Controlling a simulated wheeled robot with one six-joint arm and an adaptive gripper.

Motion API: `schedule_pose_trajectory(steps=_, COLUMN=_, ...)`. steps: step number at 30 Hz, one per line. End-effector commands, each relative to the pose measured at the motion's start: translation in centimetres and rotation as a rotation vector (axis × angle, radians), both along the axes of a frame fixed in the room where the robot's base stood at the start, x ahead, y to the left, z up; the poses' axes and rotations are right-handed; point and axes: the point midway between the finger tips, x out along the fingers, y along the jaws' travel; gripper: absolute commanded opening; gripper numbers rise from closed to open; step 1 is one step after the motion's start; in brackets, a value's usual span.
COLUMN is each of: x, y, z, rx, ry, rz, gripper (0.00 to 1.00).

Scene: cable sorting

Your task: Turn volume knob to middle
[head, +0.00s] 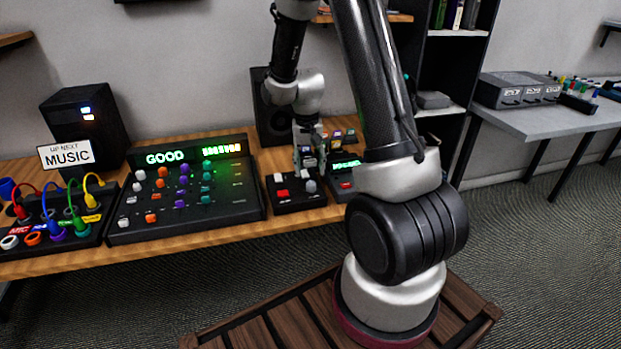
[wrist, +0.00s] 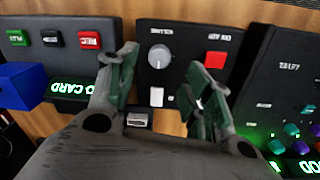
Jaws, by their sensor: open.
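The volume knob (wrist: 159,56) is a round grey knob on a small black control box (wrist: 185,38), under a "VOLUME" label in the wrist view. Its pointer direction is too small to tell. In the head view the knob (head: 310,186) stands at the right of the box (head: 297,204), just below my gripper (head: 308,155). In the wrist view my gripper (wrist: 168,68) is open, with one finger on each side of the knob and nothing held. I cannot tell its height above the knob. The right finger is close to a red button (wrist: 215,66).
A white switch (wrist: 156,97) shares the box. A recorder with buttons (wrist: 70,38) and a blue block (wrist: 22,85) are left in the wrist view. The large mixer (head: 185,190) lies left in the head view, with a cable patch panel (head: 60,225) beyond. A speaker (head: 268,105) stands behind.

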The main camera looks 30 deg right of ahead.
Motion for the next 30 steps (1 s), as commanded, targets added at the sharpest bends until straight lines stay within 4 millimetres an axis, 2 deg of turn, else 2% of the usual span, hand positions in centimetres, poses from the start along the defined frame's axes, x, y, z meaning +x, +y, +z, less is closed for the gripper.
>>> schedule_pose_trajectory(steps=3, x=0.1, y=0.1, z=2.6, rx=0.0, ry=-0.004, rz=0.0, gripper=0.5)
schedule_pose_trajectory(steps=6, x=0.2, y=0.2, z=4.2, rx=0.0, ry=-0.004, rz=-0.001, gripper=0.5)
schedule_pose_trajectory(steps=10, x=0.1, y=0.2, z=5.4, rx=0.0, ry=-0.001, rz=0.0, gripper=0.5)
schedule_pose_trajectory(steps=30, x=-0.2, y=0.3, z=5.7, rx=0.002, ry=0.014, rz=0.041, gripper=0.5)
